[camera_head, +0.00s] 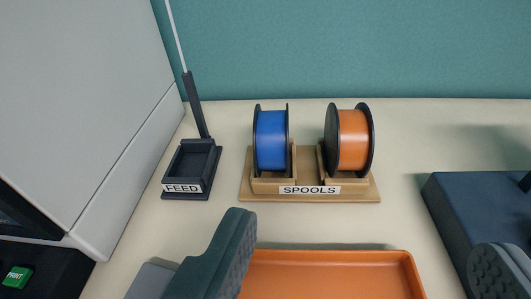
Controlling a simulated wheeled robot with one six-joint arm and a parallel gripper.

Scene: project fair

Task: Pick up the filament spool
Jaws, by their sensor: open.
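Two filament spools stand upright in a wooden rack (260,194) labelled SPOOLS. The blue spool (271,141) is on the left and the orange spool (353,139) on the right; both have black flanges. My gripper (369,245) is open, with one finger at the lower left and the other at the lower right corner. Nothing is between the fingers. Both spools are farther away than the fingertips and apart from them.
An orange tray (335,257) lies in front of the rack. A dark FEED stand (190,168) with a post is left of it, beside a grey machine (85,100) with a green PRINT button (17,277). A dark blue box (455,225) is at right. A teal panel (350,45) closes the back.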

